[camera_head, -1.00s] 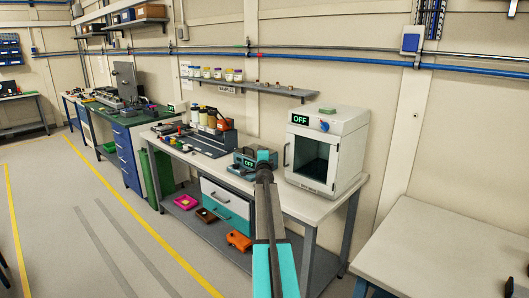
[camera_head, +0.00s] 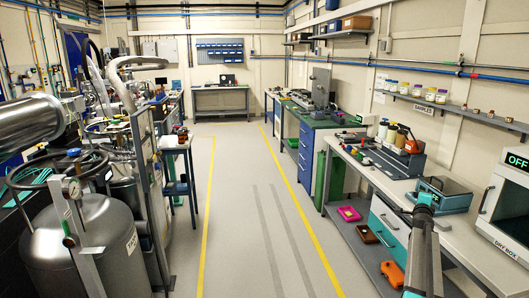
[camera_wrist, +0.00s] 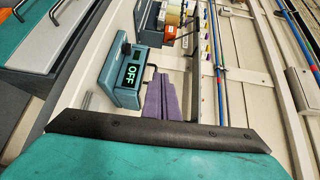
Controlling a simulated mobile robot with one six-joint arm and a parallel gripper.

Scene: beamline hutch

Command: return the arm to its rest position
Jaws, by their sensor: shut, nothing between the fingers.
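My arm rises from the lower right of the head view, extended over the front of the white workbench (camera_head: 372,180). Its teal end stands in front of the teal box with a green OFF display (camera_head: 445,196). The fingers cannot be made out there. In the wrist view, my gripper (camera_wrist: 160,76) shows as two narrow purple-grey fingers, closed together with nothing between them. They appear beside the teal OFF box (camera_wrist: 124,80). I cannot tell whether they touch it.
A dry box (camera_head: 508,200) stands on the bench at the right edge. A sample shelf (camera_head: 470,112) hangs above. Large metal tanks (camera_head: 95,250) stand at left. The middle aisle floor (camera_head: 245,200) is clear.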

